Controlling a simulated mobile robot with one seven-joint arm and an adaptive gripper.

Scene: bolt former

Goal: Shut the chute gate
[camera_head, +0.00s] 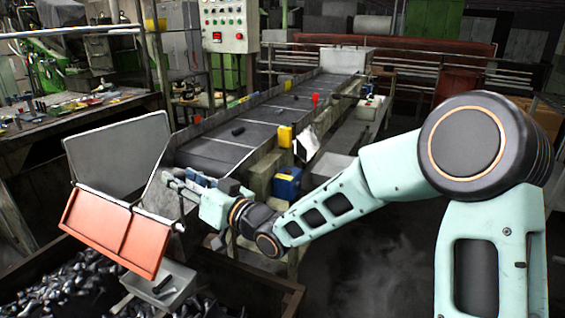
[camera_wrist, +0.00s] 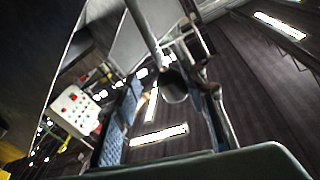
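The chute gate appears to be the orange-red folded flap (camera_head: 112,232) at the lower left of the head view. It sits tilted at the mouth of the grey metal chute (camera_head: 118,155), above the bin of metal parts. My gripper (camera_head: 168,180) is right of the flap, beside the chute's grey side plate, and apart from the flap. In the wrist view my gripper (camera_wrist: 167,115) has its blue-padded fingers spread. A grey rod (camera_wrist: 142,30) with a dark rounded end (camera_wrist: 173,86) shows at the gap; I cannot tell whether the fingers touch it.
The conveyor (camera_head: 262,122) runs back from the chute with a few dark parts on it. A bin of metal bolts (camera_head: 55,282) lies below. A blue container (camera_head: 287,182) stands beside the conveyor, near my arm. A control panel (camera_head: 224,26) stands behind.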

